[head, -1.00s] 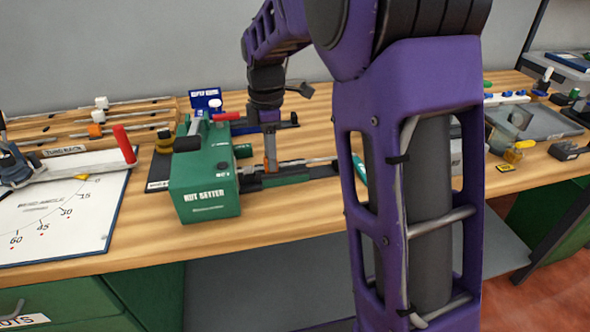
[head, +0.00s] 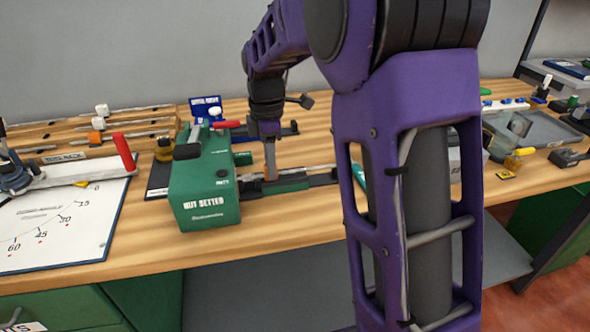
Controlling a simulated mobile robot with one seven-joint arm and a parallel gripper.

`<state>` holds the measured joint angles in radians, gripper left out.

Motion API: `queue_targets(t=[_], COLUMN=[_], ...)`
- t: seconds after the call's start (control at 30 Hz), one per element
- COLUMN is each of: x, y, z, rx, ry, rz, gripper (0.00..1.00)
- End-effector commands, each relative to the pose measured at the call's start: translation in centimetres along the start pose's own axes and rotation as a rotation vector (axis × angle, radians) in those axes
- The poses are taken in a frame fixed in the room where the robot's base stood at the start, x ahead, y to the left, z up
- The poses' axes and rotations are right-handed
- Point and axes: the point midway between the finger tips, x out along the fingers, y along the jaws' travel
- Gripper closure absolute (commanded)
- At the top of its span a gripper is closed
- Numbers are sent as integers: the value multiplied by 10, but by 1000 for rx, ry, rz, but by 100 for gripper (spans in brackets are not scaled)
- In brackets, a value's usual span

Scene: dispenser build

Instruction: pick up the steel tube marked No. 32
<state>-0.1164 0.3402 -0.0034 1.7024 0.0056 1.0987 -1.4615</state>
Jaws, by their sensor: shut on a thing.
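A thin steel tube (head: 318,169) lies level just above or in the dark green holder (head: 290,184) at the right side of the green nut setter (head: 203,190). No number can be read on it, so I cannot tell if it is No. 32. My gripper (head: 270,174) points straight down over the left part of this tube, close to the nut setter. Its jaws are shut on the tube. The fingertips are small here, and the nut setter hides the tube's left end. I cannot tell whether the tube touches the holder.
The tube rack (head: 120,125) with several tubes stands at the back left. A white angle board (head: 60,220) with a red-handled tool lies at the front left. A grey tray (head: 540,130) and small parts are at the right. My arm hides the middle right of the bench.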

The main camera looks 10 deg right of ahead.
Motion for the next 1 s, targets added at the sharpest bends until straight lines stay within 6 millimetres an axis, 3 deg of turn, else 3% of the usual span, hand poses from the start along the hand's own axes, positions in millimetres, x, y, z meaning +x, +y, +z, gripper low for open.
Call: queue_targets(t=[1.0], x=[-51], y=[0], z=[0], rx=[0], ry=[0], rz=[1], gripper=[100])
